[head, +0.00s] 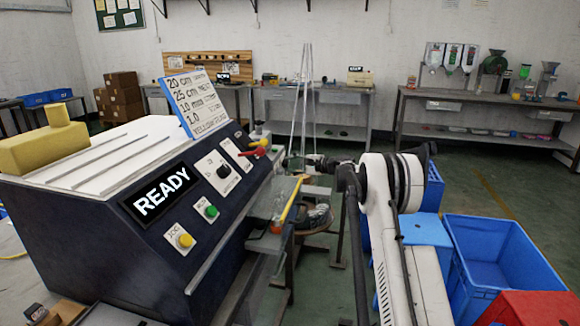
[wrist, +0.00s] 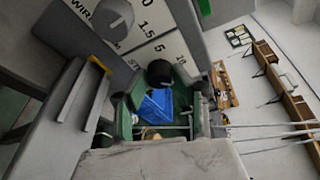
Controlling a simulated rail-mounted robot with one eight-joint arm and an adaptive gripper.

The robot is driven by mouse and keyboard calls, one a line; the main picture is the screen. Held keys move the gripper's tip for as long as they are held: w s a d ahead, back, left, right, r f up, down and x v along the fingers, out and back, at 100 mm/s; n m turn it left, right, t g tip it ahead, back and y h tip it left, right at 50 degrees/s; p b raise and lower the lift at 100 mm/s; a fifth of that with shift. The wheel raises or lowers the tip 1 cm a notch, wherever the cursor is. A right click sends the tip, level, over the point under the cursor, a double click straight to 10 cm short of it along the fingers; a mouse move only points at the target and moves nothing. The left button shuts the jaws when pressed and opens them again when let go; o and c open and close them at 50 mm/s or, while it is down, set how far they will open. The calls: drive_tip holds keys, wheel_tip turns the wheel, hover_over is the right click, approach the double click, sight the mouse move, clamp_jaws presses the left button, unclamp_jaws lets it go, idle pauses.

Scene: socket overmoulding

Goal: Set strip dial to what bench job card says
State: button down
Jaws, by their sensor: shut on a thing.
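The job card (head: 198,104) stands on top of the dark machine (head: 150,215) in the head view. Its large lines read 20 cm, 25 cm, 10 mm and 1.0; the smaller words are hard to read. In the wrist view a dial plate (wrist: 178,50) shows 5 and 10 and part of a word starting ST. Its black knob (wrist: 159,72) lies between the fingertips of my gripper (wrist: 163,88), which is shut on it. In the head view my gripper (head: 291,163) is at the machine's right edge, too small to show the grip.
The machine's display (head: 161,195) reads READY. A black-knob dial (head: 222,171), a green button (head: 211,211) and a yellow button (head: 185,240) are on its sloped panel. A grey knob (wrist: 115,18) adjoins the gripped dial. Blue bins (head: 490,255) stand at right.

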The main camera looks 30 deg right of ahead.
drive_tip(key=n+t+b, duration=0.1)
drive_tip(key=n, duration=0.2)
drive_tip(key=shift+f, duration=0.15)
drive_tip(key=n+t+b, duration=0.1)
drive_tip(key=n, duration=0.3)
drive_tip(key=shift+y, duration=0.4)
drive_tip(key=c, duration=1.4)
unclamp_jaws()
drive_tip(key=v, duration=1.2)
drive_tip(key=shift+s+f, duration=0.1)
drive_tip(key=shift+f, duration=0.05)
